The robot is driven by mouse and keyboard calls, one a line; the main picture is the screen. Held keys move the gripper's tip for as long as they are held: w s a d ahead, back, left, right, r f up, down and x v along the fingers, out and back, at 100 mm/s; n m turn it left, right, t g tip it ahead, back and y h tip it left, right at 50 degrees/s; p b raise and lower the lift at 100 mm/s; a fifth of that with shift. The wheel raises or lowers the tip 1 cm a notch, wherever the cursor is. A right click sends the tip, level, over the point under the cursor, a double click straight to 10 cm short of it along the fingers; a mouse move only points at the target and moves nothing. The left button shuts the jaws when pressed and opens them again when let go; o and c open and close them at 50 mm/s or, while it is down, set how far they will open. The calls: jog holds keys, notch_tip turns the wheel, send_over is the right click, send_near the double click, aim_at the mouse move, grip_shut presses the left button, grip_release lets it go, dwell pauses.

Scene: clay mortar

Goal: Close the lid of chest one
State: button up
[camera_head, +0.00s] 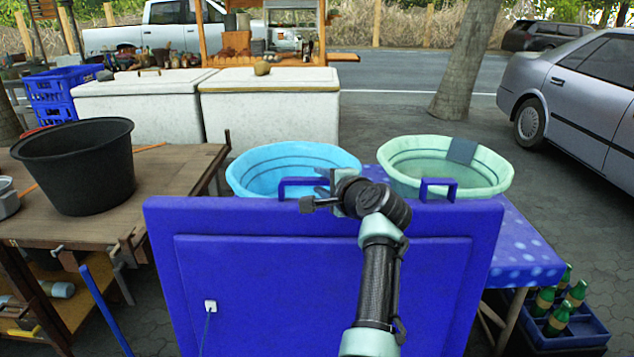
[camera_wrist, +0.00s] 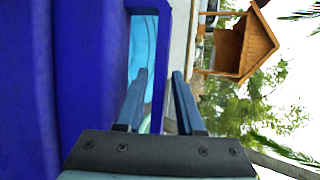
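A large blue chest lid (camera_head: 270,270) stands raised, close to upright, in the head view; the chest body is not clearly seen, and no label shows whether it is chest one. Two blue handles stand on its top edge, a left handle (camera_head: 290,183) and a right handle (camera_head: 438,183). My gripper (camera_head: 318,190) is at the right end of the left handle. In the wrist view, my gripper (camera_wrist: 160,74) is open, with a finger on either side of the handle's blue bar (camera_wrist: 162,60). A gap shows beside the bar; contact cannot be told.
A light blue basin (camera_head: 290,155) and a pale green basin (camera_head: 400,155) stand behind the lid. A wooden table (camera_head: 165,180) with a black tub (camera_head: 75,165) is on the left. A bottle crate (camera_head: 570,335) is at lower right. White chests (camera_head: 270,110) stand behind.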

jog(key=shift+b+x, duration=0.7)
jog(key=shift+x, duration=0.65)
grip_shut()
dwell(0.8)
